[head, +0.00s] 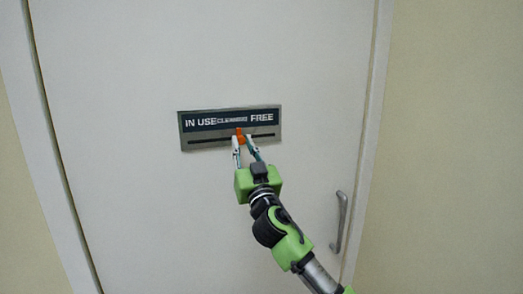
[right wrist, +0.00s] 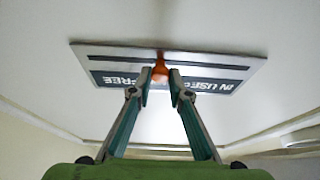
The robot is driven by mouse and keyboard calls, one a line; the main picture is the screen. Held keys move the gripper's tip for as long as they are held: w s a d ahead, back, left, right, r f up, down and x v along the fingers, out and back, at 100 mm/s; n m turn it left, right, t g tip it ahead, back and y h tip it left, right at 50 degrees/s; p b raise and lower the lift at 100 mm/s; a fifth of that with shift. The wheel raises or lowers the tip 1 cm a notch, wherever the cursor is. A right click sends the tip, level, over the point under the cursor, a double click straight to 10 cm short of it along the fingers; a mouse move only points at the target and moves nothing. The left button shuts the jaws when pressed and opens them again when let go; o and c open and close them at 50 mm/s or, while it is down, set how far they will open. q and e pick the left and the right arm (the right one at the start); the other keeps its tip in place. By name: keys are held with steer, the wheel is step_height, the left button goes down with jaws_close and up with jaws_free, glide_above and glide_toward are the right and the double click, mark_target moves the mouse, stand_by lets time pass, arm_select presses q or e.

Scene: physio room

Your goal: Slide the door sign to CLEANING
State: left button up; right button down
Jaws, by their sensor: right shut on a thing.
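The door sign (head: 188,128) is a grey plate with a dark band reading IN USE, CLEANING and FREE from left to right, and a dark slot below the words. Its orange slider knob (head: 240,134) sits in the slot under the right part of the word CLEANING, short of FREE. My right gripper (head: 242,143) is shut on the knob from below. In the right wrist view the sign (right wrist: 210,60) appears upside down, and the orange knob (right wrist: 160,67) shows between the fingertips (right wrist: 160,79). My left gripper is not in view.
The sign is on a plain white door (head: 120,80) with a grey handle (head: 340,222) at the lower right. A white frame (head: 376,90) surrounds the door, with beige wall (head: 460,130) beyond. Nothing else stands near the sign.

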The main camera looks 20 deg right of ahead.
steer(key=shift+a, duration=0.95)
steer(key=shift+d, duration=0.15)
steer(key=c, duration=1.9)
jaws_free()
steer(key=shift+s, duration=0.1)
steer(key=v, duration=1.1)
steer(key=shift+s, duration=0.4)
